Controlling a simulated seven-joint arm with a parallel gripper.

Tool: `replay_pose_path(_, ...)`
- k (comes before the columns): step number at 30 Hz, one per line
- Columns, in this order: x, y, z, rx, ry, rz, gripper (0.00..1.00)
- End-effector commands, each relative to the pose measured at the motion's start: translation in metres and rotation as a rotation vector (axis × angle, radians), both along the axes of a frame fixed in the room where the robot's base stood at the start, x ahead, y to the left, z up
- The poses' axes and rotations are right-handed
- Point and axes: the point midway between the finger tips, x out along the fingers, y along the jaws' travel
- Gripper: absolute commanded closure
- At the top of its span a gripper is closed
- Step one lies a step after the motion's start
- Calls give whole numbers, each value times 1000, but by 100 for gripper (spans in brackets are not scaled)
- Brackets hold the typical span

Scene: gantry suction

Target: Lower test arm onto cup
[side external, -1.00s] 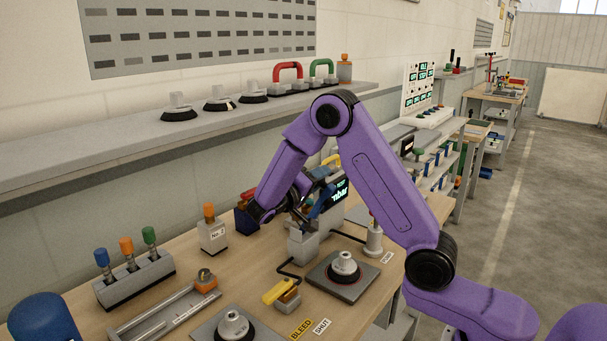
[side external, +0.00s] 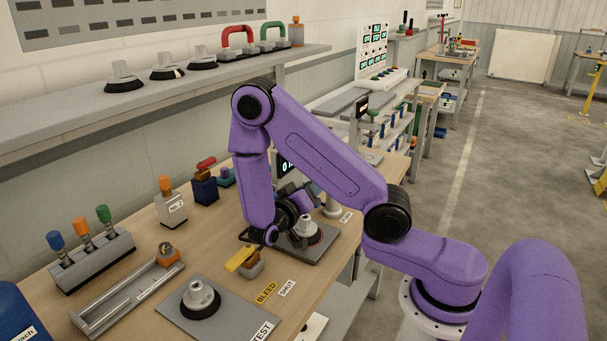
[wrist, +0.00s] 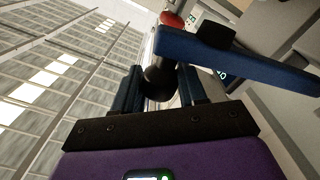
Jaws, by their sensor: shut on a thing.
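The test arm (wrist: 245,62) is a blue bar with a black block, crossing the upper right of the wrist view. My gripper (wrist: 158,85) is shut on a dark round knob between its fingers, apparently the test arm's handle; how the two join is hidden. In the side view my gripper (side external: 300,198) is low, just behind the cup (side external: 305,227), a grey-topped suction cup on a dark plate. My wrist hides part of that plate and most of the test arm. I cannot tell whether the arm touches the cup.
Another cup (side external: 201,296) stands on the TEST plate at the front. A yellow-handled valve (side external: 243,260) is close beside my wrist. A display (side external: 285,165) stands behind my arm. A rack of coloured plungers (side external: 92,260) and a rail (side external: 128,295) are left.

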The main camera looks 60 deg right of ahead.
Motion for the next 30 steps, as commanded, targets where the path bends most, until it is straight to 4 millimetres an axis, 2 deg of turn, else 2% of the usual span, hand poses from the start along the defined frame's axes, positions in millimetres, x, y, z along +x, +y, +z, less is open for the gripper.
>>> replay_pose_path(6, -11, -1, -19, -2, 14, -10, 100)
replay_pose_path(12, -13, -1, -28, -1, 13, -11, 100)
replay_pose_path(27, -15, -2, -32, 4, 18, -13, 100)
replay_pose_path(28, -15, -2, -32, 4, 18, -13, 54)
replay_pose_path(29, -15, -2, -32, 4, 18, -13, 44)
replay_pose_path(30, -15, -2, -32, 3, 18, -14, 40)
